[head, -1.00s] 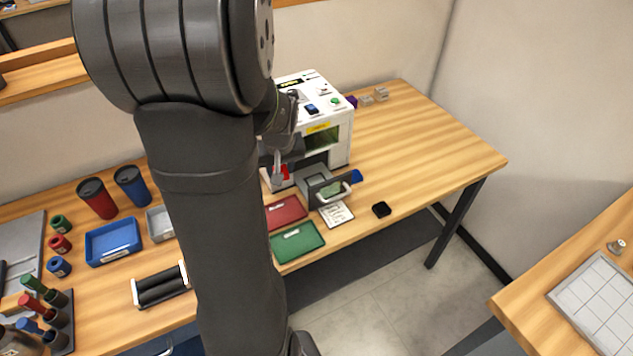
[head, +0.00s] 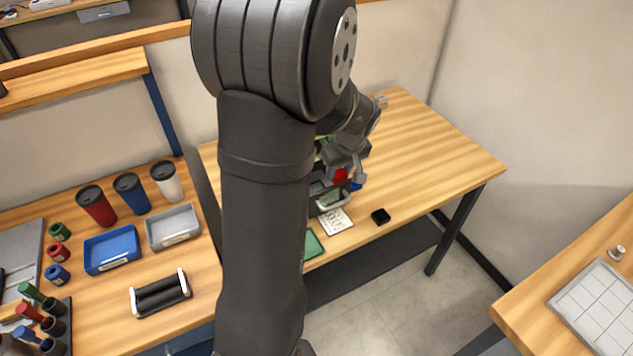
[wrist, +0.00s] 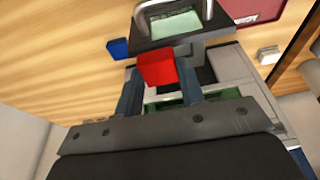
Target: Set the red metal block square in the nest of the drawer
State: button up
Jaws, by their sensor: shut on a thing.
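My gripper (head: 349,168) is shut on the red metal block (head: 340,175), above the pulled-out drawer (head: 331,198) of the laser marker. In the wrist view the red block (wrist: 155,69) sits between the two finger tips and looks slightly tilted against the drawer. The drawer front with its metal handle and green window (wrist: 176,24) is just beyond the block. A dark recess (wrist: 203,72) shows beside the block; the block and fingers hide much of the drawer, so the nest is not clear. I cannot tell whether the block touches the drawer. My arm hides most of the marker.
A blue piece (head: 357,181) is beside the drawer front. A white card (head: 335,221), a black square (head: 380,216) and a green tray (head: 313,243) lie in front. A red tray (wrist: 252,9) shows in the wrist view. The table's right side is clear.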

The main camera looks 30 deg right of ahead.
jog(key=w+a+f, duration=0.1)
jog(key=w, duration=0.1)
jog(key=w+a+f, duration=0.1)
jog(key=w+f, duration=0.1)
jog(key=w+a+f, duration=0.1)
jog(key=w, duration=0.1)
jog(key=shift+w+f, duration=0.15)
jog(key=shift+w, duration=0.15)
jog(key=shift+f, duration=2.05)
jog(key=shift+f, duration=0.55)
jog(key=o, duration=1.1)
